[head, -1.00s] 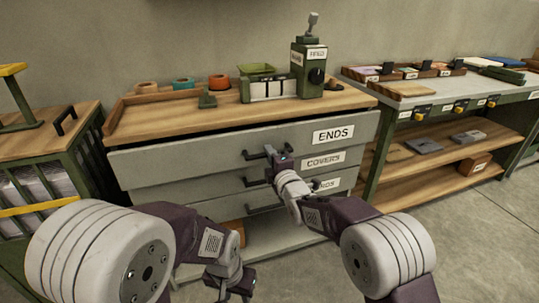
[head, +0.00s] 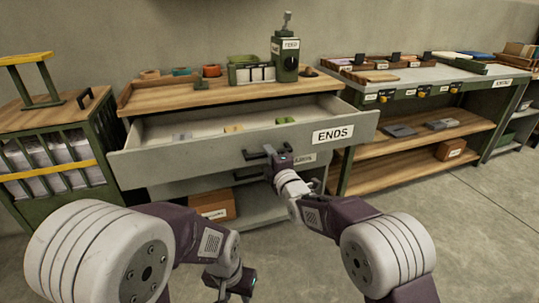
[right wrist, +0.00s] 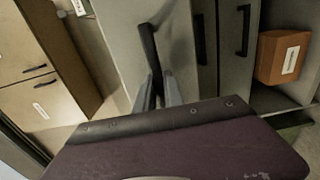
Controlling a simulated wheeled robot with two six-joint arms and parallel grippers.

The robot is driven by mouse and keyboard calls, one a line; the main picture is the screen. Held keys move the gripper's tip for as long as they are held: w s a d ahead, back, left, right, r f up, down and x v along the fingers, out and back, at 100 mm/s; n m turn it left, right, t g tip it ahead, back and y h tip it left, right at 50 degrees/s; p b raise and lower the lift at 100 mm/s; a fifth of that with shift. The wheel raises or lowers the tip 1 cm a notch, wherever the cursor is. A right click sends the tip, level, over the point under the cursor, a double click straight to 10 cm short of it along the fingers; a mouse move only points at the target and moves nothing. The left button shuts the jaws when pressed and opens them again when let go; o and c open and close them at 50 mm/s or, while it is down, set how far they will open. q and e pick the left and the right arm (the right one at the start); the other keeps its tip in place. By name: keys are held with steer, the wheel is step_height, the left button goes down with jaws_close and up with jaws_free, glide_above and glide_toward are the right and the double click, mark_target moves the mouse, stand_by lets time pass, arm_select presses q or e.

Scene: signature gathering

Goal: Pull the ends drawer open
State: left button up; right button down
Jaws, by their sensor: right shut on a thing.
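The ends drawer (head: 200,157) is a grey drawer with an ENDS label at the right of its front. In the head view it stands well out from the cabinet, with small yellow and grey pieces lying inside. My right gripper (head: 272,157) is at its dark bar handle (head: 254,155). In the right wrist view the fingers (right wrist: 160,92) are closed around the handle (right wrist: 148,45). My left gripper (head: 233,284) hangs low in front of the cabinet, away from the drawer; its fingers are too unclear to tell their state.
The wooden cabinet top (head: 200,94) holds tape rolls, a green tray (head: 245,64) and a green machine (head: 286,58). A slatted crate (head: 55,160) stands at the left. A shelved bench (head: 400,155) stands at the right. An orange-brown box (head: 212,204) sits low under the drawers.

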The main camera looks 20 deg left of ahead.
steer(key=c, duration=1.4)
jaws_free()
steer(key=shift+c, duration=0.2)
steer(key=shift+s, duration=0.1)
steer(key=p+v, duration=0.1)
steer(key=v, duration=0.8)
